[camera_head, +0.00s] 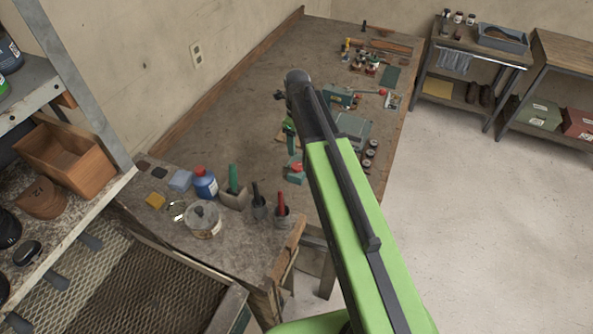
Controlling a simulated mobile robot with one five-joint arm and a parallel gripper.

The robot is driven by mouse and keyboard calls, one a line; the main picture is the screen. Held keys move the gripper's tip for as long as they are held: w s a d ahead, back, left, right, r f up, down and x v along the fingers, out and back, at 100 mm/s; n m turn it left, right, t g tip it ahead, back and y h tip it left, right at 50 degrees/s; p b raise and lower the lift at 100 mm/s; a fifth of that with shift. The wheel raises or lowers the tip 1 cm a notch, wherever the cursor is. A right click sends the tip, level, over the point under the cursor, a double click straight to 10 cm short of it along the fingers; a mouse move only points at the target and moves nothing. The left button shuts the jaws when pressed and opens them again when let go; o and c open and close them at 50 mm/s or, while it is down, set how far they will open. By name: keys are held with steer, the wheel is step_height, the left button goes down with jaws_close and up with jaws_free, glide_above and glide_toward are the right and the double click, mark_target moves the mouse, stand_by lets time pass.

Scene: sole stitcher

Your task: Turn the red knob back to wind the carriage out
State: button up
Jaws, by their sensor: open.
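Dark green machine parts stand on the long workbench (225,100), partly hidden behind my raised arm. One green body (340,97) shows just right of the arm, with a small red ball-like part (383,92) at its right side. Left of the arm are a green upright piece (290,138) and a low green block with a red part (297,168). I cannot tell which red part is the knob, and the carriage cannot be made out. My green and black arm reaches up from the bottom right across the bench. My gripper cannot be made out.
A blue bottle (205,184), a clear jar (203,221) and pots with coloured handles (281,212) stand at the near end of the bench. A shelf with a wooden box (66,158) is at left. The floor (480,210) at right is clear.

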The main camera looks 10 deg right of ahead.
mark_target(297, 165)
step_height(297, 165, down, 12)
steer(key=b, duration=1)
steer(key=shift+r, duration=0.2)
steer(key=shift+r, duration=0.1)
steer(key=c, duration=1.3)
steer(key=shift+a, duration=0.1)
jaws_close()
